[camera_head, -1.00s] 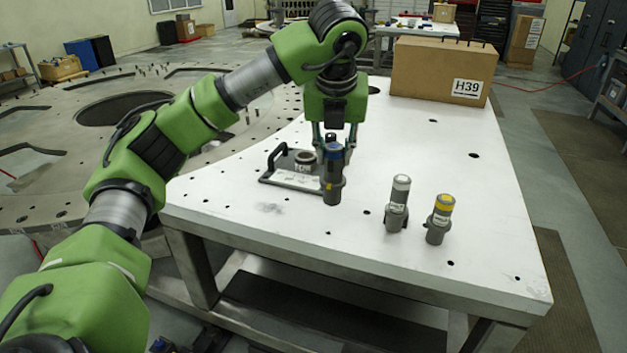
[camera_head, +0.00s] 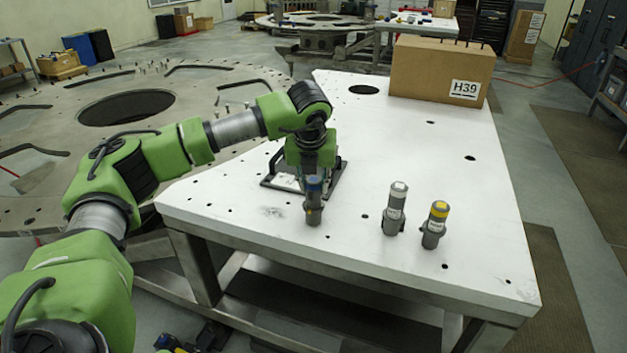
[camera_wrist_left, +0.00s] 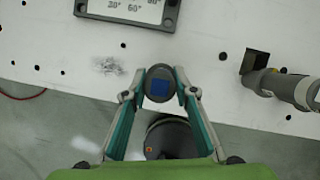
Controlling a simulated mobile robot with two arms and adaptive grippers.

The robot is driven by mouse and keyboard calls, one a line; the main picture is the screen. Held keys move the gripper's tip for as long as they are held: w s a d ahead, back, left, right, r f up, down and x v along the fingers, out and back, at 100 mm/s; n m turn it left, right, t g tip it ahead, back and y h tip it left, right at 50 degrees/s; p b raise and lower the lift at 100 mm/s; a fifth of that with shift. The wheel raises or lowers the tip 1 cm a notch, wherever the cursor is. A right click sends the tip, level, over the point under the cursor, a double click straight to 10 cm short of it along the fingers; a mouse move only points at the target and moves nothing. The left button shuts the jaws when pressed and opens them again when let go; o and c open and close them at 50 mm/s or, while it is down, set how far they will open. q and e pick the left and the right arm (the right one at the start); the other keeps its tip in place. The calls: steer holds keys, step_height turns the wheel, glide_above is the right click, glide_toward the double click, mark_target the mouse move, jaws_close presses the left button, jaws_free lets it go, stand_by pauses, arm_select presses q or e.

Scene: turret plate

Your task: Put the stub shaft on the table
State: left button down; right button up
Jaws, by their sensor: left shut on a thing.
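A grey cylinder with a blue band, which I take to be the stub shaft (camera_head: 313,210), is upright at my left gripper (camera_head: 314,184) in the head view. The gripper points down and is shut on it. In the left wrist view, the round end of the shaft (camera_wrist_left: 160,84) with a blue patch is between the teal fingertips. I cannot tell whether its lower end touches the table. The white table (camera_head: 350,265) lies under it. My right gripper is not in view.
A white-topped cylinder (camera_head: 394,212) and a yellow-topped cylinder (camera_head: 435,227) stand to the right. A dark-framed plate with a handle (camera_head: 337,178) is partly hidden behind my gripper. A cardboard box (camera_head: 425,68) stands at the back. The table's near left has free room.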

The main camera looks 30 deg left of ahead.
arm_select(q)
steer(key=shift+f, duration=0.15)
steer(key=c, duration=1.6)
jaws_free()
steer(key=shift+c, duration=0.2)
steer(key=shift+s, duration=0.1)
steer(key=shift+r, duration=0.3)
steer(key=shift+d+r, duration=0.15)
steer(key=shift+r, duration=0.1)
steer(key=b+v, duration=0.3)
steer(key=v, duration=0.8)
steer(key=shift+s, duration=0.2)
